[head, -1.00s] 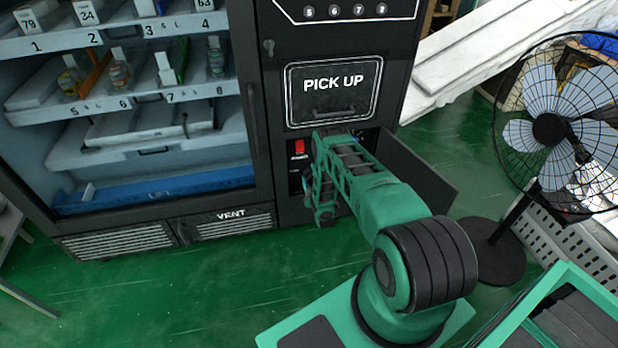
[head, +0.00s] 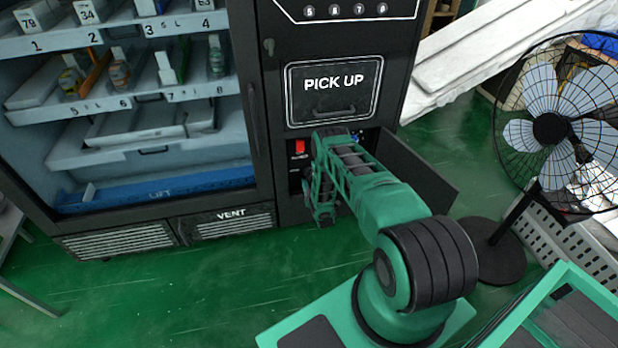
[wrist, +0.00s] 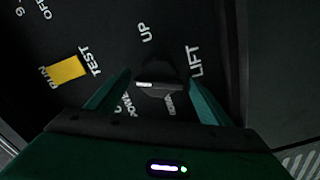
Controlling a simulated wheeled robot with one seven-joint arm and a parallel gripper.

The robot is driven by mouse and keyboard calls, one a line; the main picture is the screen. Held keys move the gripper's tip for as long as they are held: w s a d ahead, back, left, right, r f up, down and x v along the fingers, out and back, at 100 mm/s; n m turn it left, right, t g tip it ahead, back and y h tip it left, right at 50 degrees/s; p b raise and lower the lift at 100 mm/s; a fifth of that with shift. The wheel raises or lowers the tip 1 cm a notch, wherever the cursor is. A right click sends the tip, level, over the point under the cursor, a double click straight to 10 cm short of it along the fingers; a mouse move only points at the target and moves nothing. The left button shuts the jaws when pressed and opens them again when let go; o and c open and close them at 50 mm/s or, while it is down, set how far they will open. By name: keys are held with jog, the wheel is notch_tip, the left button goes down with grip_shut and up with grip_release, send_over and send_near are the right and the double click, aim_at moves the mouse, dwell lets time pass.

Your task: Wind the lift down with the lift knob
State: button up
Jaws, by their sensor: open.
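The lift knob (wrist: 158,86) is dark with a short white mark, on the black panel in the wrist view. The word UP stands above it and LIFT to its right; lettering below it is partly covered. My gripper (wrist: 160,78) is open, with one green finger on each side of the knob. I cannot tell whether the fingers touch it. In the head view my arm reaches into the open compartment under PICK UP, and the knob is hidden there. The blue lift bar (head: 160,193) lies low behind the cabinet's glass.
A yellow switch (wrist: 66,71) sits between RUN and TEST on the panel. A red switch (head: 300,147) is at the compartment's left. The open black door (head: 418,172) stands right of my arm. A fan (head: 550,128) stands farther right. Green floor is clear at front left.

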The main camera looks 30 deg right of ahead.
jog(key=v, duration=1)
jog(key=shift+s+a, duration=0.15)
jog(key=shift+s, duration=0.2)
jog(key=shift+n, duration=0.5)
jog(key=x, duration=0.7)
jog(key=d+x, duration=0.1)
jog(key=x, duration=0.2)
jog(key=shift+d+f, duration=0.1)
jog(key=shift+f, duration=0.1)
jog(key=c, duration=1)
